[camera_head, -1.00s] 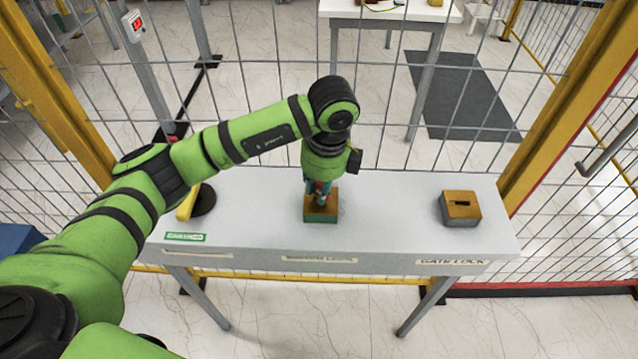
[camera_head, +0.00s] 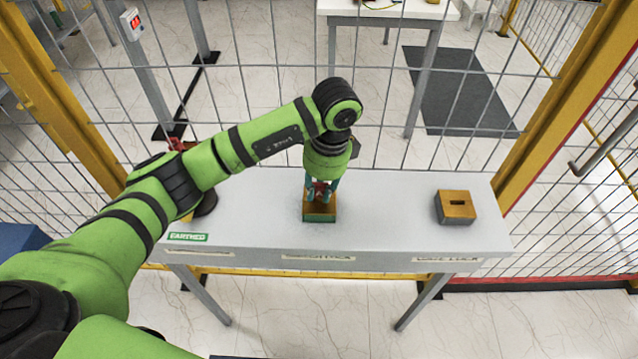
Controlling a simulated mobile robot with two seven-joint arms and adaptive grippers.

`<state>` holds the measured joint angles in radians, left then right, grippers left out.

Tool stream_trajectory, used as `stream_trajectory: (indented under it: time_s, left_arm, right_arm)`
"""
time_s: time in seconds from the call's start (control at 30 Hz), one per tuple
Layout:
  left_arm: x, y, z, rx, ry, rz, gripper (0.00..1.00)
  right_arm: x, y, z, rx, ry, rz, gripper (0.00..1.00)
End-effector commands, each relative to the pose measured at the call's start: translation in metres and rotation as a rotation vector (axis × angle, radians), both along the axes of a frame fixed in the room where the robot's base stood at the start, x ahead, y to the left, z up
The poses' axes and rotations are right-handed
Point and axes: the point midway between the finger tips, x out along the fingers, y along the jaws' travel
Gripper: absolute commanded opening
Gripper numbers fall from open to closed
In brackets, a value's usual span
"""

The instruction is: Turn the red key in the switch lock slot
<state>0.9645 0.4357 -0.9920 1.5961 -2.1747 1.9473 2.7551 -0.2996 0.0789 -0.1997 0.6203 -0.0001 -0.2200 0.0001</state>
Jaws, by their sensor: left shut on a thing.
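The switch lock (camera_head: 319,217) is a small box with a green front and an orange-brown top, at the middle of the grey table. My left gripper (camera_head: 318,191) points down right over it and is shut on the red key (camera_head: 320,187). Only a little red shows between the fingers. The slot under the key is hidden, and I cannot tell how far the key sits in it. My right gripper is not in view.
The gate lock box (camera_head: 455,207), with an orange slotted top, stands at the table's right. A green "EARTHED" label (camera_head: 188,237) is at the left front. A wire mesh fence (camera_head: 420,150) stands behind the grey table (camera_head: 385,225). The table top between the boxes is clear.

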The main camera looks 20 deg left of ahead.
Motion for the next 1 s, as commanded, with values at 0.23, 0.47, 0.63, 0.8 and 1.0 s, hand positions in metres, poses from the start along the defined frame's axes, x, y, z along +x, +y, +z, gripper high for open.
stream_trajectory:
  time_s: [0.23,0.47,0.63,0.8,1.0]
  left_arm:
    - [0.000,0.000,-0.001,0.001,0.002,0.005,0.00]
    - [0.000,0.000,0.000,0.000,0.002,0.061,0.48]
    - [0.000,0.000,0.000,0.000,0.001,0.059,0.51]
    - [0.000,0.000,0.000,0.000,0.000,0.057,0.51]
    - [0.002,-0.003,0.020,-0.002,-0.004,0.056,0.51]
  right_arm:
    - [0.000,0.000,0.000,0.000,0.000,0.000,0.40]
    - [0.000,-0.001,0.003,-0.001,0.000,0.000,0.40]
    - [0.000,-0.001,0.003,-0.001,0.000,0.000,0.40]
    - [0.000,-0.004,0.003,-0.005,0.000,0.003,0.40]
    - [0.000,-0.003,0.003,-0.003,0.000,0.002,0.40]
